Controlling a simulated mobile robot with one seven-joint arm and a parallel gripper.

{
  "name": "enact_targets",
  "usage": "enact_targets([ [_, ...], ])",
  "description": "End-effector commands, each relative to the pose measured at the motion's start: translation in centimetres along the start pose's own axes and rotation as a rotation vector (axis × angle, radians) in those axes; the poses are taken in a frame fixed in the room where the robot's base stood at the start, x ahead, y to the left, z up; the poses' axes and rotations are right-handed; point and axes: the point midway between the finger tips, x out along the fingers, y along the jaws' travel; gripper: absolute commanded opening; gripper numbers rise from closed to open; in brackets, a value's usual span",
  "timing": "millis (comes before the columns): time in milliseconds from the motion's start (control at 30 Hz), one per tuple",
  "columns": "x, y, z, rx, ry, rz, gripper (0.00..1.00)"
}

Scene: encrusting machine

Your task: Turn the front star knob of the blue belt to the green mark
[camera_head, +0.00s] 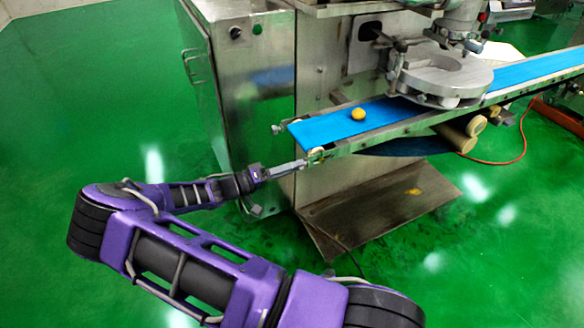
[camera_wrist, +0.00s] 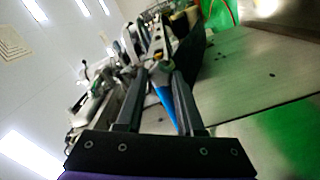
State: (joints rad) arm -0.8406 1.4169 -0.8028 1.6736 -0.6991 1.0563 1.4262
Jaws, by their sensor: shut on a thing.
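The blue belt (camera_head: 335,124) slopes across the machine's front, with its near end at left. The front star knob (camera_head: 316,155) is a small, pale shape at the belt frame's near corner. My gripper (camera_head: 303,163) reaches it from the left and is shut on it. In the wrist view, my gripper's two dark fingers (camera_wrist: 161,78) converge at the end of the belt frame, and a strip of the blue belt (camera_wrist: 166,102) shows between them. The fingertips largely hide the knob there. I cannot make out the green mark or the knob's angle.
A yellow dough ball (camera_head: 358,114) sits on the belt. The steel cabinet (camera_head: 240,80) stands behind my gripper at left. A metal plate (camera_head: 385,210) lies low beneath the belt. Green floor is open at left.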

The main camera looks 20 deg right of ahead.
Motion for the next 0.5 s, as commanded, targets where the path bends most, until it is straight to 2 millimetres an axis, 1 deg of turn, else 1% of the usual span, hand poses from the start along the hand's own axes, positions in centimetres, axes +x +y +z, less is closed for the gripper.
enact_targets([
  [200,-0.07,0.0,-0.06,0.197,0.004,0.0,0.0],
  [500,-0.05,0.04,-0.06,0.416,0.003,0.0,0.0],
])
